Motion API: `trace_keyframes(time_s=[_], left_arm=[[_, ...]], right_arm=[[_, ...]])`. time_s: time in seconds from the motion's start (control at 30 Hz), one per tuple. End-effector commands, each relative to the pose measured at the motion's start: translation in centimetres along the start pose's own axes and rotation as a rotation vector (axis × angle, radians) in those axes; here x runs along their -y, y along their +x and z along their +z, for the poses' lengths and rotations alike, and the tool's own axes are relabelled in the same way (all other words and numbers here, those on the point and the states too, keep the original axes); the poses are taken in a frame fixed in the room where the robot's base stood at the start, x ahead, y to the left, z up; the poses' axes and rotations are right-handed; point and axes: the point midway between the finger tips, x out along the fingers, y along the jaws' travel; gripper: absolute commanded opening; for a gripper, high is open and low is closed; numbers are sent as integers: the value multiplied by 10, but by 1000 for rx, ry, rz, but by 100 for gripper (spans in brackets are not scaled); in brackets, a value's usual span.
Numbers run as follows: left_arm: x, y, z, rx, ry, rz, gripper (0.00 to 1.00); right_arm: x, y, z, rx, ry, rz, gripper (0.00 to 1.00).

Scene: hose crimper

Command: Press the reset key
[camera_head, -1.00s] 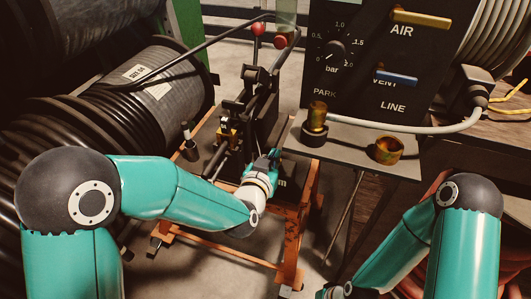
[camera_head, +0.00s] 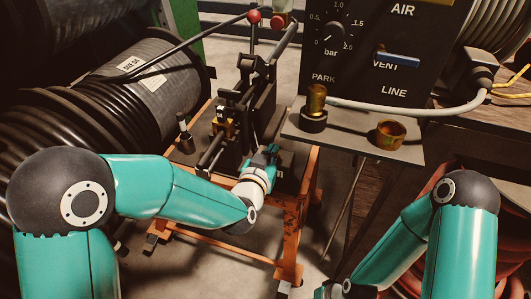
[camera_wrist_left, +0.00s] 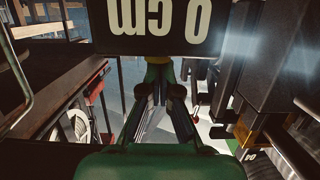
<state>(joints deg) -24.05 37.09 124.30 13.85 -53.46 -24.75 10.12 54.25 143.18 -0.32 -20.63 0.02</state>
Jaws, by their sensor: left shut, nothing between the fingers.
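I cannot make out the reset key in either view. The hose crimper (camera_head: 236,112) is a dark machine with red-knobbed levers on an orange stand. My left gripper (camera_head: 272,152) is at the crimper's near right side, beside a black box whose lettering is mostly hidden behind it. In the left wrist view, the left gripper (camera_wrist_left: 163,92) is shut and empty, its dark fingers pointing away. The black box (camera_wrist_left: 150,45) with upside-down "0 cm" lettering fills the top of that view, close to the fingertips. I cannot tell whether they touch it.
A black panel (camera_head: 412,68) marked AIR, VENT, LINE and PARK has a dial and a blue lever (camera_head: 398,60). Its grey shelf (camera_head: 350,140) holds brass fittings, close right of my left gripper. A large black hose reel (camera_head: 140,90) stands left.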

Motion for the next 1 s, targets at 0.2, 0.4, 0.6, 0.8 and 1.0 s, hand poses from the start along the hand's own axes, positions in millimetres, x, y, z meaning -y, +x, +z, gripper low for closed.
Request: trace_keyframes(time_s=[0.2, 0.4, 0.6, 0.8, 1.0], left_arm=[[0, -1, 13, 34, -1, 2, 0], [-1, -4, -6, 26, 0, 3, 0], [-1, -17, -38, 9, 1, 3, 0], [0, -63, -39, 3, 1, 2, 0], [0, -95, -40, 0, 2, 3, 0]], right_arm=[[0, 0, 0, 0, 0, 0, 0], [4, -10, 0, 0, 0, 0, 0], [8, -23, 0, -1, 0, 0, 0], [8, -21, 0, 0, 0, 0, 0], [8, -22, 0, 0, 0, 0, 0]])
